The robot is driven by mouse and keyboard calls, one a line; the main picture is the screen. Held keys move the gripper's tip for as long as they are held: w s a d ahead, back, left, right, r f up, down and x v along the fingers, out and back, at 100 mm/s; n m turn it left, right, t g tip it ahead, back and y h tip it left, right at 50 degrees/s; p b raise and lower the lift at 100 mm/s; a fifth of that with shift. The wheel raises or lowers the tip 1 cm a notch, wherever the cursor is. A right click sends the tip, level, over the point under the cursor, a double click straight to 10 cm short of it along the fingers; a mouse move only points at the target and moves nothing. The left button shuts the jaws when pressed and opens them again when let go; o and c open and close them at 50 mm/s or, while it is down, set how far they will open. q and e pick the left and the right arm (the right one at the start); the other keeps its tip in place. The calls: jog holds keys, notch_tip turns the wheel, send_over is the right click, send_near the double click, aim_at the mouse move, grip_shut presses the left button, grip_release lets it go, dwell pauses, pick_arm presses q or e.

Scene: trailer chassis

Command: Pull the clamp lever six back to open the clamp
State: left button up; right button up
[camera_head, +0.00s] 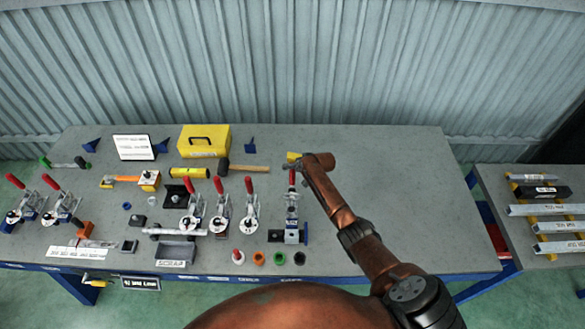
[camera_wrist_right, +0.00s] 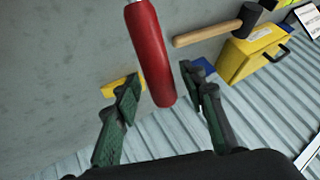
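The sixth clamp from the left (camera_head: 291,222) stands on the workbench, its red lever handle (camera_head: 292,178) pointing up. In the right wrist view the red handle (camera_wrist_right: 152,55) runs down from the top edge, its rounded end between my right gripper's fingers. My right gripper (camera_wrist_right: 162,92) is open, with visible gaps on both sides of the handle. In the head view this gripper (camera_head: 298,166) is at the handle's top, partly hidden by my own arm. My left gripper is not in view.
Several other red-handled clamps (camera_head: 249,208) stand to the left. Behind are a hammer (camera_head: 245,168), a yellow toolbox (camera_head: 204,140) and a yellow block (camera_head: 293,157). Colored round pieces (camera_head: 259,258) lie in front. The bench's right part (camera_head: 410,170) is clear.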

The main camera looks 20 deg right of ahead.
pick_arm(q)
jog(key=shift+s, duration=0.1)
pick_arm(e)
jog(key=shift+s+d+r, duration=0.15)
jog(key=shift+s+r, duration=0.35)
jog(key=v, duration=1)
jog(key=shift+s+r, duration=0.2)
jog(key=shift+s, duration=0.05)
jog(key=shift+d, duration=0.1)
